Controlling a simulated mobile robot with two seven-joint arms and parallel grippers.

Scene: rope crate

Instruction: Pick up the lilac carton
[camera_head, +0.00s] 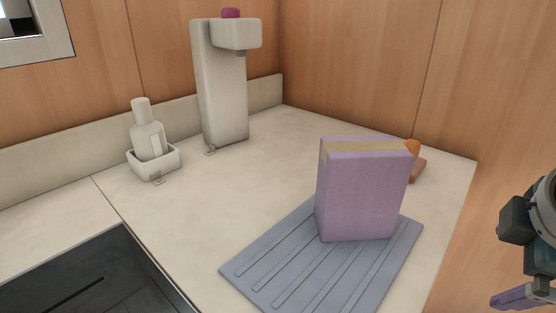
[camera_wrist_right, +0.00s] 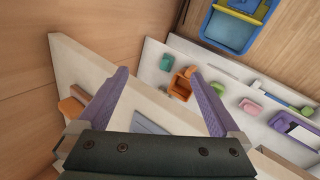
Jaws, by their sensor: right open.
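The lilac carton (camera_head: 358,195) stands upright on a grey-blue grooved mat (camera_head: 260,270) on the counter in the head view. Its top is tan. My right gripper (camera_head: 522,297) is at the right edge of the head view, apart from the carton and to its right, partly cut off by the frame. In the right wrist view its two purple fingers (camera_wrist_right: 160,78) are spread with nothing held between them. The carton cannot be made out in that view. My left gripper is in neither view.
An orange-topped object (camera_head: 413,147) is partly hidden behind the carton. A dispenser (camera_head: 224,90) and a bottle (camera_head: 148,138) in a small tray (camera_head: 155,168) stand at the back. A dark sink (camera_head: 95,275) is front left. The wrist view shows a blue bin (camera_wrist_right: 232,32) and several small coloured items.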

